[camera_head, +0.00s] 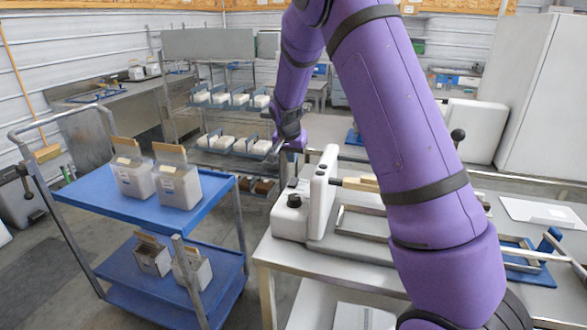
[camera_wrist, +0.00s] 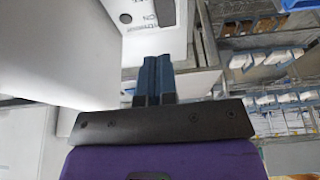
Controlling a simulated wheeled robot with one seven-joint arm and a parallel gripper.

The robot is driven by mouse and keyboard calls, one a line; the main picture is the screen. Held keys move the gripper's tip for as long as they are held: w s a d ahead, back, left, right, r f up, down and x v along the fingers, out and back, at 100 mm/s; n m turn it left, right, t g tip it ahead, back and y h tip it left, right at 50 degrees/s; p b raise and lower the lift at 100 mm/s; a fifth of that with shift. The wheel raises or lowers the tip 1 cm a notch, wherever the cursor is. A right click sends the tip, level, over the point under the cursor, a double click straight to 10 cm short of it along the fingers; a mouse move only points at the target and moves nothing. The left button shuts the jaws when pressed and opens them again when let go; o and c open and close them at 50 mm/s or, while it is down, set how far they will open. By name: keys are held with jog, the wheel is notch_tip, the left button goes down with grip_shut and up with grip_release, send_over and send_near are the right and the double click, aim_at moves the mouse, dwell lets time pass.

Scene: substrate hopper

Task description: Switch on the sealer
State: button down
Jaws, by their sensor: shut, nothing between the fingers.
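The sealer (camera_head: 320,192) is a white machine on the left end of the steel bench, with black knobs (camera_head: 293,200) on its left side. A wooden-coloured bar reaches right from it, partly behind my arm. My gripper (camera_head: 272,153) is above and to the left of the sealer, apart from it in the head view. In the wrist view its two dark blue fingers (camera_wrist: 154,78) are together and empty. Beyond the fingertips is a white panel (camera_wrist: 145,38) with dark lettering and a dark oval part, likely the sealer. The switch's state cannot be told.
A blue two-tier cart (camera_head: 130,203) with several filled bags stands left of the bench. A rack (camera_head: 222,105) with several white blocks is behind. The steel bench (camera_head: 335,253) carries metal frames. A large white cabinet (camera_head: 545,90) stands right.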

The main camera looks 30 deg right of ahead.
aim_at(293, 179)
jog(key=shift+v, duration=2)
jog(key=shift+a+f, duration=0.1)
jog(key=shift+w+t, duration=0.3)
jog(key=shift+w, duration=0.55)
jog(key=x, duration=1.4)
jog(key=shift+d, duration=0.2)
